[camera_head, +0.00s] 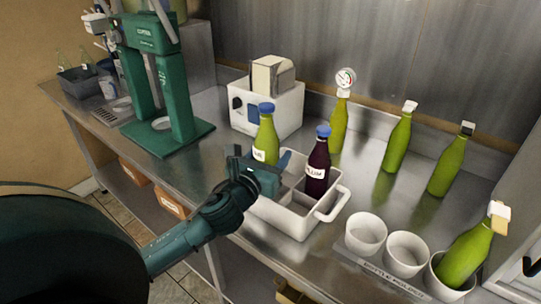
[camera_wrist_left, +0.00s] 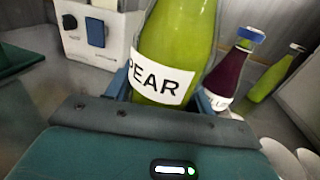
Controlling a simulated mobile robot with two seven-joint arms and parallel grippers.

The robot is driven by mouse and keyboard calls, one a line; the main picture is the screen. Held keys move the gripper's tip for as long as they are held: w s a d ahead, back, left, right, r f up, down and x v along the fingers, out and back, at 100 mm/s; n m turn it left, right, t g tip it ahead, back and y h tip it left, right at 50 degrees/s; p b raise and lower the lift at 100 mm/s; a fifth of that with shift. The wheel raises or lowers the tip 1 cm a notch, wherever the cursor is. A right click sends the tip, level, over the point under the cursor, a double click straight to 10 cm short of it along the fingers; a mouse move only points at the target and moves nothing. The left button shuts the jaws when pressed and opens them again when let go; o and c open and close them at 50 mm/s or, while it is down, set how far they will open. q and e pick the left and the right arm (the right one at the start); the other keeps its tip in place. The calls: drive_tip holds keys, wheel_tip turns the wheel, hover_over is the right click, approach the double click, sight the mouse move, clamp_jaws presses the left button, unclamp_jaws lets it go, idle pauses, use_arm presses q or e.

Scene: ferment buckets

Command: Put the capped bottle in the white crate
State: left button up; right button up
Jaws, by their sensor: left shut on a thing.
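A green bottle (camera_head: 264,137) with a blue cap stands upright in my left gripper (camera_head: 262,172). In the left wrist view this bottle (camera_wrist_left: 178,45) carries a white PEAR label, and the fingers are shut on both sides of it. The white crate (camera_head: 328,211) is on the steel counter. A dark plum bottle (camera_head: 319,165) with a blue cap stands in the crate. The held bottle is over the crate's left part; my gripper hides its bottom, so I cannot tell whether it touches the crate floor. My right gripper is out of view.
A white box machine (camera_head: 292,108) stands behind the crate, a green press (camera_head: 187,95) to the left. Green bottles (camera_head: 397,145) stand at the back right, one topped by a gauge (camera_head: 345,78). White cups (camera_head: 366,228) are at front right, one with a tilted bottle (camera_head: 464,256).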

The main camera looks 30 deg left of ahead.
use_arm(q)
drive_tip(key=shift+f+b, duration=0.3)
drive_tip(key=shift+f, duration=0.2)
drive_tip(key=o, duration=1.4)
drive_tip(key=shift+r, duration=0.2)
drive_tip(key=shift+r+p, duration=0.45)
drive_tip(key=shift+r, duration=0.05)
drive_tip(key=shift+s+d+f+b, duration=0.1)
drive_tip(key=shift+s+d+b, duration=0.2)
drive_tip(key=shift+s, duration=1.7)
drive_tip(key=shift+s+d+b, duration=0.2)
drive_tip(key=shift+s+b, duration=0.2)
drive_tip(key=shift+s, duration=1.6)
drive_tip(key=shift+s+d+f+b, duration=0.1)
drive_tip(key=shift+s+d+b, duration=0.2)
drive_tip(key=shift+s, duration=1.7)
